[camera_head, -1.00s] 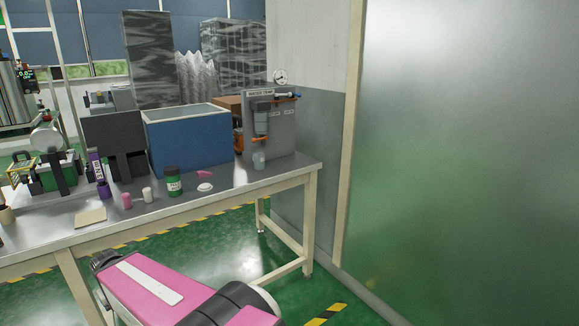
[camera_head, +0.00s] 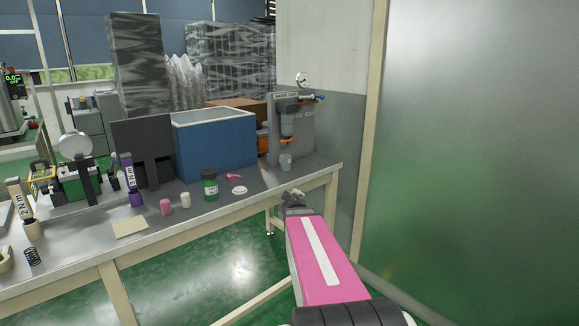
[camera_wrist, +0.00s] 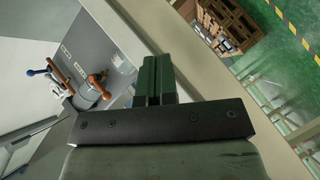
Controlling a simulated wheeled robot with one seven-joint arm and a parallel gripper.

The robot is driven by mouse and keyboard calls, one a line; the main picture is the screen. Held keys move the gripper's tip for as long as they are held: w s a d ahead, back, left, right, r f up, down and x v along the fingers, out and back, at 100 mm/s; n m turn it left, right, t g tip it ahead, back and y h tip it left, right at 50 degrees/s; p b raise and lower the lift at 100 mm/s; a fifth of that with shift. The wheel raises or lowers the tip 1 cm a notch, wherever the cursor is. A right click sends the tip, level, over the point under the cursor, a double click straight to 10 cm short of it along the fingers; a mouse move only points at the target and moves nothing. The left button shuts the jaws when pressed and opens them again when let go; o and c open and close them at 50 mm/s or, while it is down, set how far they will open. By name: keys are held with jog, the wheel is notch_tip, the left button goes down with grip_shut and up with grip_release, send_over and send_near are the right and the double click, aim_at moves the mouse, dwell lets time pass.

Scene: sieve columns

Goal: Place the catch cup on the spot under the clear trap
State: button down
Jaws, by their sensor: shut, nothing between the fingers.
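A small translucent grey cup (camera_head: 286,162), which looks like the catch cup, stands upright on the bench at the foot of a grey panel. The trap (camera_head: 288,125), a dark-topped clear cylinder, is mounted on that panel above the cup. I cannot make out a marked spot beneath it. My gripper (camera_head: 293,194) is in front of the bench's front edge, nearer than the cup and apart from it. In the wrist view the gripper (camera_wrist: 156,82) is shut and empty. A grey cylinder (camera_wrist: 88,97) shows there beside the orange valve; I cannot tell if it is the trap or cup.
The metal bench (camera_head: 215,215) holds a blue bin (camera_head: 215,145), a green-labelled jar (camera_head: 210,187), a white disc (camera_head: 239,190) and a pink piece (camera_head: 233,177). A wall (camera_head: 345,140) stands close on the right. Bench space before the cup looks clear.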

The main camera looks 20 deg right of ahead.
aim_at(290, 161)
notch_tip(290, 161, up, 9)
jog(key=w+d+n+t+y, duration=0.2)
jog(key=n+t+y, duration=0.2)
jog(key=n+y, duration=0.55)
jog(key=w, duration=0.3)
jog(key=w+n+h, duration=0.1)
jog(key=w, duration=0.2)
jog(key=w+a+n+h, duration=0.1)
jog(key=w, duration=0.2)
jog(key=shift+w+f+n, duration=0.15)
jog(key=shift+w+n, duration=0.1)
jog(key=shift+w, duration=0.05)
jog(key=w+d, duration=0.2)
jog(key=shift+w, duration=0.4)
jog(key=shift+w+d, duration=0.1)
jog(key=shift+w, duration=0.05)
jog(key=w+d, duration=0.2)
jog(key=w, duration=0.1)
jog(key=shift+w+d, duration=0.15)
jog(key=shift+d, duration=0.15)
jog(key=shift+s+a, duration=0.15)
jog(key=shift+s, duration=0.05)
